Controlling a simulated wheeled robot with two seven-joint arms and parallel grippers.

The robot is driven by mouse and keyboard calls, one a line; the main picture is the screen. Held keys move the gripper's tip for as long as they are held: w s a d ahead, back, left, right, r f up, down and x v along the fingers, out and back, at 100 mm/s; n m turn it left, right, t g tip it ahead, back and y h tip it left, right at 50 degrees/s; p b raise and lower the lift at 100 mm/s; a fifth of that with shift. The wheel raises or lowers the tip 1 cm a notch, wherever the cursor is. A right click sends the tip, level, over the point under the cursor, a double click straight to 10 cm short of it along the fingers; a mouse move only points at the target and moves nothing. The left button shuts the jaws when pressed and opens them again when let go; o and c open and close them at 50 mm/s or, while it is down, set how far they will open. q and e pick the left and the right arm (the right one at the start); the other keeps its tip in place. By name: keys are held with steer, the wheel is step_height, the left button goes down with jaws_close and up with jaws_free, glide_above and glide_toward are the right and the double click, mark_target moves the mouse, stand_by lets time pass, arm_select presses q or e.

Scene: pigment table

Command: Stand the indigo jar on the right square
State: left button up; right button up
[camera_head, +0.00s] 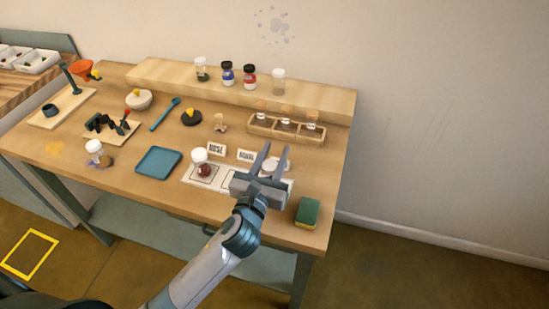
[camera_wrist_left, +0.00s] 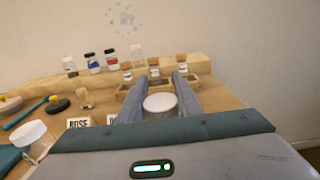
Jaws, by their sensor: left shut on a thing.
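My left gripper (camera_head: 269,157) is over the right part of a pale mat (camera_head: 226,182) with squares. It is shut on a white-lidded jar (camera_head: 274,165), whose lid also shows between the fingers in the left wrist view (camera_wrist_left: 160,103). The jar's body is hidden by my gripper, so I cannot tell its colour or whether it touches the mat. The right square is mostly covered by my gripper. A white-lidded jar with dark red contents (camera_head: 204,170) stands on the left square. My right gripper is not in view.
Signs stand behind the mat: ROSE (camera_head: 215,149) and a partly covered one (camera_head: 245,155). A wooden rack (camera_head: 285,131) with corked jars is behind. A blue tray (camera_head: 158,162) lies left, a green sponge (camera_head: 308,212) right.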

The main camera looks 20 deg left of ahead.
arm_select(q)
steer(key=shift+f, duration=0.85)
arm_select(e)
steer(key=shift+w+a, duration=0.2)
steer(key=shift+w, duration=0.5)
arm_select(q)
steer(key=shift+f, duration=0.15)
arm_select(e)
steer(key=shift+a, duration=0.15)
arm_select(q)
steer(key=o, duration=1.2)
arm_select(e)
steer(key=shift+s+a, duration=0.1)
arm_select(q)
steer(key=shift+r, duration=0.2)
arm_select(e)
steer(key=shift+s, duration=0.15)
